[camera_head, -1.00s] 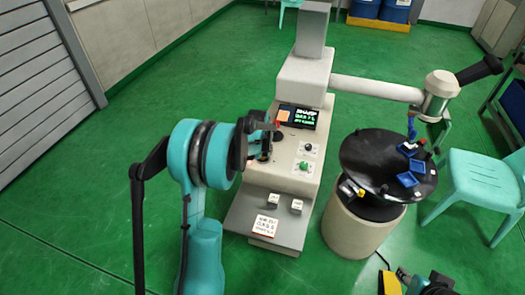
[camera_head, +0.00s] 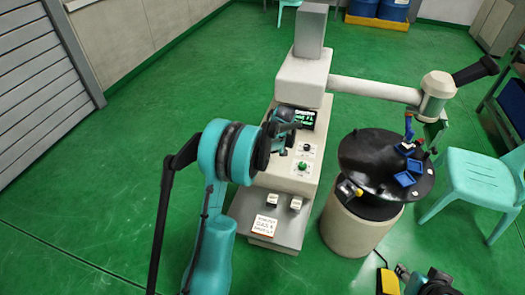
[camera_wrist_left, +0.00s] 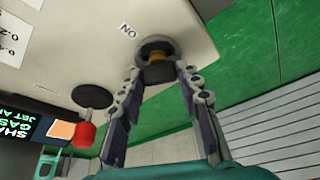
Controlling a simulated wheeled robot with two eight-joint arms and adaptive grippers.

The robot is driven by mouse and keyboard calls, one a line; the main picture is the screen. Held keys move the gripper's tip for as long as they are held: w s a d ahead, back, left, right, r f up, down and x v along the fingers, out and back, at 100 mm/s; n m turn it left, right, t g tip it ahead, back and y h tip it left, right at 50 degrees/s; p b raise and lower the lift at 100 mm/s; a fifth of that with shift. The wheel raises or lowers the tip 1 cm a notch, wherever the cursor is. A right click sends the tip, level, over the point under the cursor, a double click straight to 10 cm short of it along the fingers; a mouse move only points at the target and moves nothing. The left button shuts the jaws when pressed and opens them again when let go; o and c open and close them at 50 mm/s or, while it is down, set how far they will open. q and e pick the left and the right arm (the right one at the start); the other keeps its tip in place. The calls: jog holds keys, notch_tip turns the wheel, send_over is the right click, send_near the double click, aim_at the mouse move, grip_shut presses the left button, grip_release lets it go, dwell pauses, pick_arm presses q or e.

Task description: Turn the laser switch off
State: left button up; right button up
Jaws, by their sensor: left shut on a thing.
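The laser switch appears to be the dark round switch with a brass-coloured centre (camera_wrist_left: 156,57) in the left wrist view, beside a label reading ON upside down. My left gripper (camera_wrist_left: 160,75) has its fingertips at either side of this switch and is shut on it. In the head view my left gripper (camera_head: 284,138) is over the left side of the machine's sloped panel (camera_head: 318,160), below the display, and hides the switch there. Which way the switch is turned cannot be told.
A red-tipped lever (camera_wrist_left: 85,134) with a black round base is close to the left finger. The panel also has a green knob (camera_head: 302,166) and a black knob (camera_head: 307,148). A round black table (camera_head: 365,150) with blue trays stands at right, near a chair (camera_head: 475,180).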

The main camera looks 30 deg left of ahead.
pick_arm(q)
jog(key=n+g, duration=0.1)
jog(key=n, duration=0.2)
jog(key=n+g+p, duration=0.1)
jog(key=n, duration=0.1)
jog(key=shift+w+n, duration=0.15)
jog(key=shift+n, duration=0.25)
dwell(0.3)
jog(key=o, duration=1.2)
jog(key=shift+c, duration=0.2)
jog(key=v, duration=1.2)
jog(key=shift+w, duration=0.2)
